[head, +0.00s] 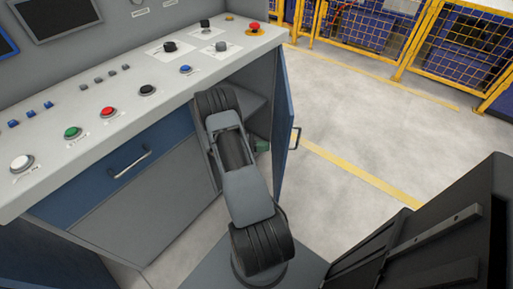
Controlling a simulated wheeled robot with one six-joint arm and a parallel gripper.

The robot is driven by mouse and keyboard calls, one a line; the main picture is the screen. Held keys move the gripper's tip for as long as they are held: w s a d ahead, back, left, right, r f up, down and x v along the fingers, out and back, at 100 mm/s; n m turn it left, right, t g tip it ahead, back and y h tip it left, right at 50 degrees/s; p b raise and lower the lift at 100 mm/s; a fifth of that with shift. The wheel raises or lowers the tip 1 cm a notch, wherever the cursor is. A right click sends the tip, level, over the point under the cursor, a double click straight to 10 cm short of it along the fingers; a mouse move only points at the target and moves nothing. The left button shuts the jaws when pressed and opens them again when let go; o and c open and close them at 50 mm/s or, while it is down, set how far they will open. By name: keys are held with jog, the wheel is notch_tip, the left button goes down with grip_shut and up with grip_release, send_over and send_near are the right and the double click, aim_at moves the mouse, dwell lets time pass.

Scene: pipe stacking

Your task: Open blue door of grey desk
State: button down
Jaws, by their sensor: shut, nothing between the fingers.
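The grey desk (178,182) fills the left of the head view, with a row of buttons on its light top. Its blue door (284,125) stands open at the right end, swung outward and seen nearly edge-on. The door's dark handle (296,138) sticks out on its right face. The open compartment (258,84) shows a grey interior between the desk front and the door. My arm reaches up in front of the opening and covers part of it. My gripper is hidden behind the arm links, so its contact with the door cannot be seen.
A blue drawer (152,152) with a metal handle (130,163) is in the desk front, left of my arm. A small green thing (262,146) shows low in the opening. Yellow fencing (400,68) stands at the back right. Floor right of the door is clear.

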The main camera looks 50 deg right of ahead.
jog(key=shift+x, duration=2.3)
